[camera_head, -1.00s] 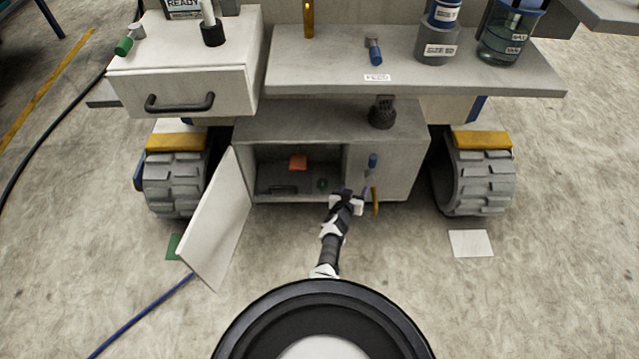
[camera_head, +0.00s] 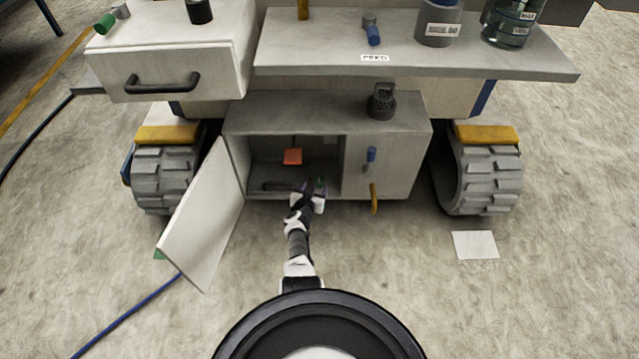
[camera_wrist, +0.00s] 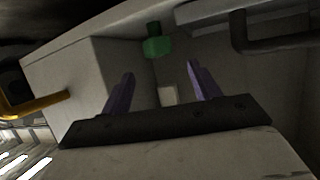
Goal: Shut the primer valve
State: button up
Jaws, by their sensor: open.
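My gripper (camera_head: 307,187) is at the mouth of the open low cabinet (camera_head: 385,125). In the wrist view my gripper (camera_wrist: 161,70) has its two purple fingers spread, with nothing between them. On the cabinet's right front panel are a blue handle (camera_head: 371,154) and a yellow-orange lever (camera_head: 374,198) hanging down. No label shows which fitting is the primer valve.
The cabinet door (camera_head: 202,222) stands open on the left. An orange-red block-like piece (camera_head: 292,156) is inside the cabinet. A dark pipe or handle (camera_wrist: 275,38) is right of the green fitting. A shelf (camera_head: 450,65) overhangs above; wheels (camera_head: 479,180) flank the cabinet.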

aim_at(319, 179)
jog(key=b+x, duration=0.6)
jog(key=shift+w+f, duration=0.15)
jog(key=shift+f, duration=0.25)
jog(key=shift+w+d+f+b, duration=0.1)
jog(key=shift+w+d+b, duration=0.2)
jog(key=shift+w+b, duration=0.75)
jog(key=shift+s, duration=0.1)
